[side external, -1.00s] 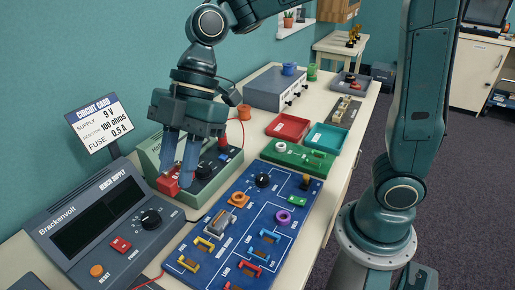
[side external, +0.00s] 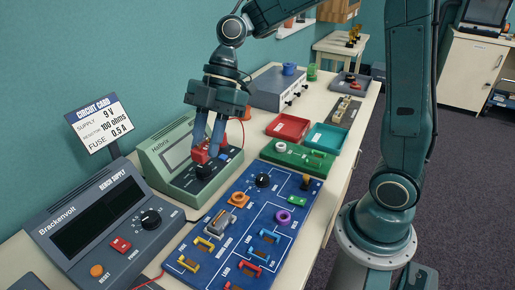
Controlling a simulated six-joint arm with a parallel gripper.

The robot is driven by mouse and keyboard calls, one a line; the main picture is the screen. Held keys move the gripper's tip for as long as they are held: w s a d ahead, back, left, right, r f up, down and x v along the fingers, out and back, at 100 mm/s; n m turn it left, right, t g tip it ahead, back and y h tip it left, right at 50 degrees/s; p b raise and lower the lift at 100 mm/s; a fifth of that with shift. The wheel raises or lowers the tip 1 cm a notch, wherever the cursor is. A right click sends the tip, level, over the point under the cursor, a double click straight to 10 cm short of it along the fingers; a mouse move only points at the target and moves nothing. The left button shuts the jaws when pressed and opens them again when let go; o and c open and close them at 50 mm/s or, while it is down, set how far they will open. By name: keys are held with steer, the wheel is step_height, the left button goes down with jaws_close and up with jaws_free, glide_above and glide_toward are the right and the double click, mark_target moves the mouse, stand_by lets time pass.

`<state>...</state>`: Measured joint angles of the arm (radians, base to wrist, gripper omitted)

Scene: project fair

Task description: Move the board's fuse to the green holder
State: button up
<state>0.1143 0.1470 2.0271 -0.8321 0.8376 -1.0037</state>
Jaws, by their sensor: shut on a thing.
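My gripper (side external: 208,154) is above the green meter (side external: 160,165), left of the blue circuit board (side external: 268,185). It is shut on a small red block (side external: 199,156), partly hidden by the fingers. On the board, a pale grey piece in a clip (side external: 218,223) may be the fuse; it is too small to be sure. A green base (side external: 312,163) with small pale pieces on it lies beyond the board. A small green piece (side external: 297,200) sits on the board's right side; I cannot tell which is the green holder.
A red tray (side external: 288,125) and a teal tray (side external: 325,138) stand behind the green base. The dark bench supply (side external: 130,235) is at the left, with the circuit card (side external: 98,122) above it. Coloured board parts stand up around the clip.

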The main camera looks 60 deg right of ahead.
steer(key=d+f, duration=0.3)
steer(key=d, duration=0.7)
steer(key=s+d+f, duration=0.2)
steer(key=s+d, duration=0.5)
steer(key=d, duration=0.3)
steer(key=s+d+f, duration=0.2)
steer(key=s+d, duration=0.5)
steer(key=d, duration=0.3)
steer(key=shift+s+f, duration=0.25)
steer(key=shift+f, duration=0.15)
steer(key=shift+f, duration=0.2)
steer(key=shift+f, duration=3.55)
steer(key=shift+f, duration=0.7)
steer(key=o, duration=1.5)
steer(key=shift+o, duration=0.2)
